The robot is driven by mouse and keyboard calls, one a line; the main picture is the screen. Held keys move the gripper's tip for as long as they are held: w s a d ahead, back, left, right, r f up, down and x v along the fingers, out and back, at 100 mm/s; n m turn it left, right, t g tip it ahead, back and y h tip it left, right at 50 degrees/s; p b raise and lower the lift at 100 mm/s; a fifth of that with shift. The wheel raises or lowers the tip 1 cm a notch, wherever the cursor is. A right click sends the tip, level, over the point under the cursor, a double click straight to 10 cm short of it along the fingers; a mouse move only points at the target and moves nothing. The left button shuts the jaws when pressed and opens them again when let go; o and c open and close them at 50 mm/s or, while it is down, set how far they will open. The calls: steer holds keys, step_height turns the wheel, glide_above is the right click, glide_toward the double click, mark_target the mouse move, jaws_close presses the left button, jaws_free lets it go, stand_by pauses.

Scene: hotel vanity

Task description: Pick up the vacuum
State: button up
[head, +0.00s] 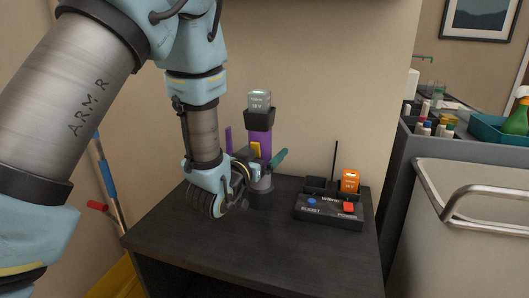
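What looks like the vacuum (260,143) stands upright on the dark table (305,262). It has a purple body, a dark collar and a pale grey block with small lettering on top, and a teal part sticks out at its right. My gripper (251,166) is at the vacuum's left side, around its lower half, close to or touching it. My wrist and the gripper's dark parts cover the vacuum's lower left. The fingertips are not clearly seen, so I cannot tell whether they are shut on it.
A black dock (328,211) with BOOST and POWER labels, a blue and a red button, and an orange block (350,181) stands right of the vacuum. A grey cart (466,150) with bottles and a teal bin (490,129) stands farther right. The table's front is clear.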

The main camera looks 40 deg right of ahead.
steer(key=shift+r, duration=0.1)
jaws_close()
stand_by(0.8)
